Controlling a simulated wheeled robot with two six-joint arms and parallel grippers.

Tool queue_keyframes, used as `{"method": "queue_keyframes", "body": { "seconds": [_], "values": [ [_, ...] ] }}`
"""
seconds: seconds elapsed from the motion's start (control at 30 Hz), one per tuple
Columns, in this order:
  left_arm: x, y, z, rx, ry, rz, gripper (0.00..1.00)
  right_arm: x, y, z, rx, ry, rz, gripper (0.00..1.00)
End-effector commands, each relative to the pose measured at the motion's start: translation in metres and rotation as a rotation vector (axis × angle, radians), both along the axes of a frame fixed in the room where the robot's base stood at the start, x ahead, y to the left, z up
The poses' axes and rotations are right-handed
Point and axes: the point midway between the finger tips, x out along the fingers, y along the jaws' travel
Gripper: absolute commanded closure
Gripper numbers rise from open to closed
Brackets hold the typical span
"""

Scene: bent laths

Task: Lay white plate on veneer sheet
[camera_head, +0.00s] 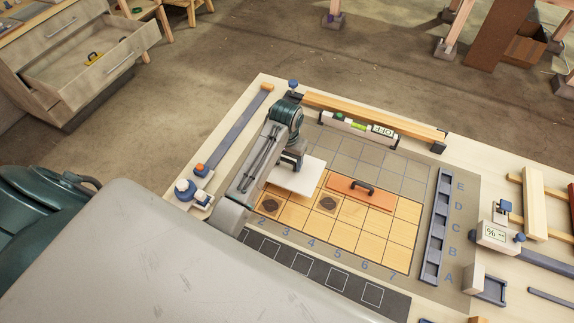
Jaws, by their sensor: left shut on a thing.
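My left gripper (291,163) is shut on the white plate (299,180), a pale flat square, at the plate's upper left edge. The plate is over the left part of the gridded work area; I cannot tell whether it touches the surface. The veneer sheet (343,231) seems to be the light wood area with grid lines, in front and to the right of the plate. Two dark round marks show on it. My arm and the plate hide its left part. My right gripper is not in view.
An orange board with a dark handle (376,199) lies just right of the plate. A spirit level (357,127) and a wooden bar stand behind the grey grid. A slotted blue-grey rack (438,225) is at the right. The sheet's front right squares are clear.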

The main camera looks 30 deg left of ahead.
Motion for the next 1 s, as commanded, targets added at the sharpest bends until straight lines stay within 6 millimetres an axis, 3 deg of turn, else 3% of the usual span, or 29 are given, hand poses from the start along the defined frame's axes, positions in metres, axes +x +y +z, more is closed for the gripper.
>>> {"method": "queue_keyframes", "body": {
  "seconds": [0.3, 0.63, 0.67, 0.77, 1.0],
  "values": [
    [-0.001, 0.000, -0.039, 0.000, 0.002, 0.000, 0.61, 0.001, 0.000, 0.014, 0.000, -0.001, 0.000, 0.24],
    [0.000, 0.000, -0.043, 0.000, 0.000, 0.000, 0.61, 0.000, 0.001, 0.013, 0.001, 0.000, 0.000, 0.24],
    [0.000, 0.000, -0.043, 0.000, 0.000, 0.000, 0.32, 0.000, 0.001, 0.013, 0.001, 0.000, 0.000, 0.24],
    [0.000, 0.000, -0.043, 0.000, 0.000, 0.000, 0.13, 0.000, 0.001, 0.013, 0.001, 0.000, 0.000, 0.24],
    [0.000, 0.000, -0.043, 0.000, 0.000, 0.001, 0.12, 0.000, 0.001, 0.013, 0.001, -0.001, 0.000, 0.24]
  ]
}}
